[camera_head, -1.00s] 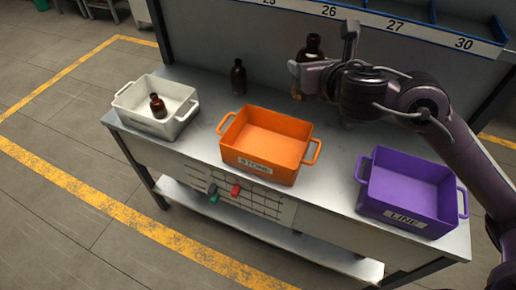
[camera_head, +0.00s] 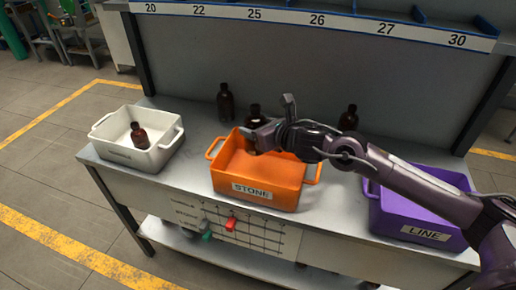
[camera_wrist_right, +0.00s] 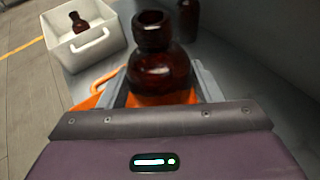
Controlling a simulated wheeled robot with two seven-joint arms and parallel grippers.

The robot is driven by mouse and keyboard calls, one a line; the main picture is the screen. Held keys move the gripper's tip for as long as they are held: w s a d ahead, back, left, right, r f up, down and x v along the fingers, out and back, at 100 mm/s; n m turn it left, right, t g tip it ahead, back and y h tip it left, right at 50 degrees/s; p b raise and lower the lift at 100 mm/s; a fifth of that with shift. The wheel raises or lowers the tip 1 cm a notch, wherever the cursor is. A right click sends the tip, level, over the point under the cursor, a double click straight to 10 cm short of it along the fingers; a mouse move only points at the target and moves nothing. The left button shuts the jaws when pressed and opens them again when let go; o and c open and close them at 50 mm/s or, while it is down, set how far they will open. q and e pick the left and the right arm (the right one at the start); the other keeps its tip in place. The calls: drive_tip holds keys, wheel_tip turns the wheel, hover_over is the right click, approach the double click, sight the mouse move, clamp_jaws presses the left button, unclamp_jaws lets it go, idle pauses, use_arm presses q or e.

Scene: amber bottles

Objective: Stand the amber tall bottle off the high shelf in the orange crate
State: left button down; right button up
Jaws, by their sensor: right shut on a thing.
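My right gripper (camera_head: 262,138) is shut on an amber bottle (camera_head: 254,114) and holds it upright over the back part of the orange crate (camera_head: 258,189), which is labelled STONE. The gripper and arm hide the bottle's lower part in the head view. In the right wrist view the held bottle (camera_wrist_right: 162,72) stands between the jaws (camera_wrist_right: 160,90), with orange crate (camera_wrist_right: 97,98) showing below and beside it. The crate's visible floor is empty. The high shelf (camera_head: 300,17) with a number strip runs along the top. My left gripper is not in view.
A white crate (camera_head: 112,153) at left holds a small amber bottle (camera_head: 139,136). A dark bottle (camera_head: 226,102) stands behind the orange crate, and another (camera_head: 349,118) stands behind my right arm. A purple crate (camera_head: 395,218) labelled LINE is at right, partly covered by my arm.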

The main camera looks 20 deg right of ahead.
wheel_tip(320, 180, down, 6)
drive_tip(key=shift+f, duration=0.55)
drive_tip(key=shift+f, duration=0.1)
drive_tip(key=o, duration=1.1)
drive_tip(key=shift+f, duration=0.1)
